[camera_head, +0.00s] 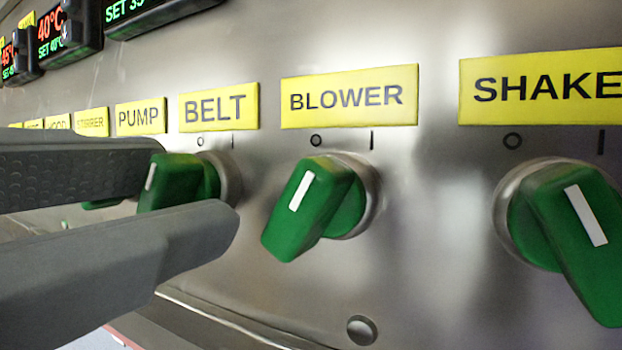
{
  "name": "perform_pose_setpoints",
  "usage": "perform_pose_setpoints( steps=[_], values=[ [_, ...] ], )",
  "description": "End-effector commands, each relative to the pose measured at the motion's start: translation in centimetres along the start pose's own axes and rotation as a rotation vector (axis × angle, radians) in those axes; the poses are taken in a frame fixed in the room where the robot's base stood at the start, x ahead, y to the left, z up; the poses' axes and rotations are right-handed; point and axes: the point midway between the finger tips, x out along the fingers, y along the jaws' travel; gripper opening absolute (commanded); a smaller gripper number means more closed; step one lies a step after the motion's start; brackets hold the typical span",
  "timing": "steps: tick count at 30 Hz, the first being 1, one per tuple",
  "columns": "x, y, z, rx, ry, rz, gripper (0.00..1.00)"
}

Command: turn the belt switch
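The belt switch (180,184) is a green knob with a white mark on a round metal collar, under the yellow BELT label (219,107). An O mark and an I mark sit above it, and its white mark leans slightly. My gripper (197,186) comes in from the left with its two dark grey fingers apart. One finger is at the knob's upper left, and the other passes in front of its lower edge. The knob shows between the fingers. Contact with either finger cannot be made out.
The blower switch (312,207) is close on the right, with the shaker switch (575,235) farther right. The PUMP label (140,117) is to the left; the switches there are mostly hidden by my fingers. Temperature displays (52,32) are at upper left. A bolt (361,329) sits low on the metal panel.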

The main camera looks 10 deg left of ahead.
Motion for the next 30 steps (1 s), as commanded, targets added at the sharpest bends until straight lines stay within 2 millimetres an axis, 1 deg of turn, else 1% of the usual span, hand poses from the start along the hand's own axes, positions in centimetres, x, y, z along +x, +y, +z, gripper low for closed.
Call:
perform_pose_setpoints(
  steps=[2, 3, 7, 8, 14, 20, 26, 30],
  values=[
    [-0.05, -0.03, 0.02, 0.000, 0.000, -0.001, 0.33],
    [-0.06, -0.05, 0.02, -0.001, 0.000, -0.002, 0.29],
    [-0.09, -0.06, 0.02, -0.001, 0.000, -0.002, 0.03],
    [-0.09, -0.06, 0.02, -0.001, 0.000, -0.002, 0.00],
    [-0.11, -0.07, 0.02, -0.003, 0.000, -0.002, 0.00],
    [-0.11, -0.08, -0.01, -0.042, 0.002, -0.003, 0.00],
    [-0.10, -0.03, -0.01, -0.154, 0.003, -0.002, 0.00],
    [-0.06, -0.01, -0.08, -0.271, 0.005, 0.000, 0.00]
  ],
)
